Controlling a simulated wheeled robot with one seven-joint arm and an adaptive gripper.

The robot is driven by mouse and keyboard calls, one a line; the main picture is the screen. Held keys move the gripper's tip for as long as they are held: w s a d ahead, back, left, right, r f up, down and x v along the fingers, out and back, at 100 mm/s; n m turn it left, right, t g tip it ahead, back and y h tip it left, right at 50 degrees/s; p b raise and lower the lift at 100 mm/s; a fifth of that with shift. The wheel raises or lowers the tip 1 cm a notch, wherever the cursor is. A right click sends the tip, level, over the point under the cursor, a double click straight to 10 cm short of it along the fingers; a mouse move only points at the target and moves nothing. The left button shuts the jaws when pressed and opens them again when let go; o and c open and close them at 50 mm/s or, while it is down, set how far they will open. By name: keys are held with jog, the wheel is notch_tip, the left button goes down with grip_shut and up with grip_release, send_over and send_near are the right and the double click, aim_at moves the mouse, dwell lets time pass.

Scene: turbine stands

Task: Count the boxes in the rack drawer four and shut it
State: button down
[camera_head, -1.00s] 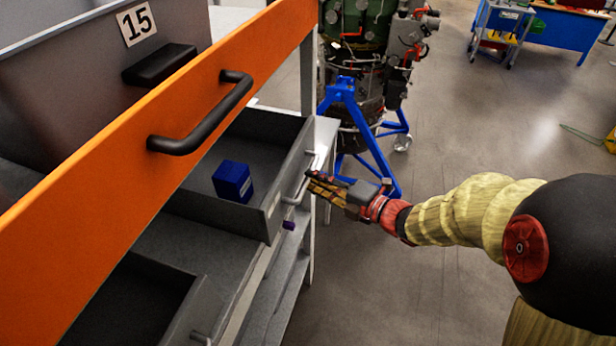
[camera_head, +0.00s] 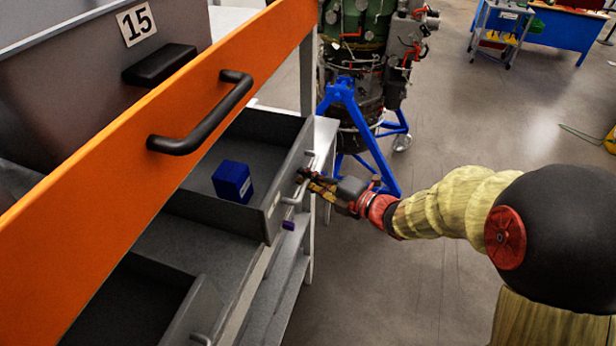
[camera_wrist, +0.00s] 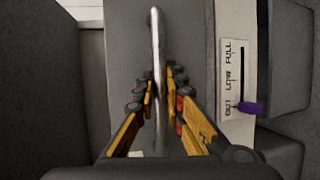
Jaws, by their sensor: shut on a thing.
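The open grey drawer (camera_head: 273,208) juts out of the rack in the head view, with one blue box (camera_head: 232,181) visible inside it. My gripper (camera_head: 304,180) is at the drawer's front, shut on its metal bar handle (camera_head: 292,199). In the wrist view the handle (camera_wrist: 155,45) runs upright between the fingers of my gripper (camera_wrist: 160,92). I cannot tell the drawer's number.
An orange bar with a black handle (camera_head: 205,115) crosses the head view before a bin marked 15 (camera_head: 135,22). Another open drawer (camera_head: 195,318) is at lower left. A turbine on a blue stand (camera_head: 365,135) stands behind my gripper.

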aim_at(294, 175)
dwell(0.6)
jog(key=a, duration=0.2)
jog(key=w+a, duration=0.1)
jog(key=a, duration=0.1)
jog(key=shift+w+a, duration=0.1)
jog(key=shift+w, duration=0.1)
jog(key=c, duration=2.3)
grip_release()
jog(key=shift+o, duration=0.8)
jog(key=shift+a, duration=0.1)
